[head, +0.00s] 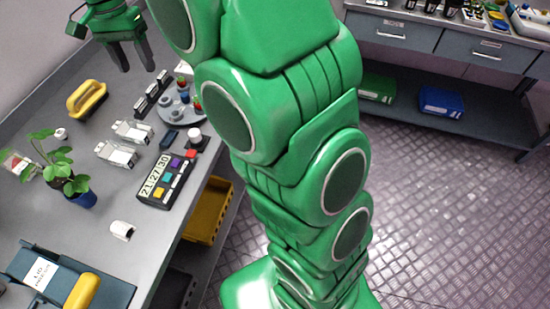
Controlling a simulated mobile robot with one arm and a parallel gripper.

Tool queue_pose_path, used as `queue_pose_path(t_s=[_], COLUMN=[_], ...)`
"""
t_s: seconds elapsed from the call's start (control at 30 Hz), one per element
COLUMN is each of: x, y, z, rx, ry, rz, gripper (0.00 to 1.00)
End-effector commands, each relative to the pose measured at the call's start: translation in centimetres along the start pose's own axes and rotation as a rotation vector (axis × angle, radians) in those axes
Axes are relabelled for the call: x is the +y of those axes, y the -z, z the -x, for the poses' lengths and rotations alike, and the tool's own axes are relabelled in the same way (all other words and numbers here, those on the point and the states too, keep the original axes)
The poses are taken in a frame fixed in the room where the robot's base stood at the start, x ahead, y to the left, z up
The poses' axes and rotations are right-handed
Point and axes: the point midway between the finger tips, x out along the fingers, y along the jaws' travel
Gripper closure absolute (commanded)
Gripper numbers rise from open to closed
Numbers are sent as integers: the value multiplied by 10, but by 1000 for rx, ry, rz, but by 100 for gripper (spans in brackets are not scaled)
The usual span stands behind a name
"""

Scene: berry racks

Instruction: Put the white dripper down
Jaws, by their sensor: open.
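My gripper (136,69) is open at the top left, above the far part of the grey bench, with nothing visible between its fingers. A small white hollow piece (122,230) lies on the bench near the front, left of the bench edge. It may be the white dripper, but I cannot tell for sure. Another small white piece (61,134) sits behind the plant, too small to make out. A white round-topped item (194,134) stands on a dark base near the bench edge. My gripper is well apart from all three.
The grey bench (85,230) carries a potted plant (80,193), a keypad box (167,178), a yellow handle (87,98), a round grey tray (182,103) and a lid press (45,275). My green arm covers the middle. Drawers (378,31) stand at the back right.

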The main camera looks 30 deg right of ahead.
Motion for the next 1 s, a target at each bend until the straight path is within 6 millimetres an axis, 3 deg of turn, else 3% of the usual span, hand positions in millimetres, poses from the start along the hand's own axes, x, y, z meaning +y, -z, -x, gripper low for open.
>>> queue_pose_path(t_s=[0.1,0.47,1.0], x=[32,120,242], y=[-11,-50,-131], z=[2,-6,-45], rx=[-5,-20,-49], ry=[-3,-10,-14], rz=[46,198,423], gripper=[43,43,43])
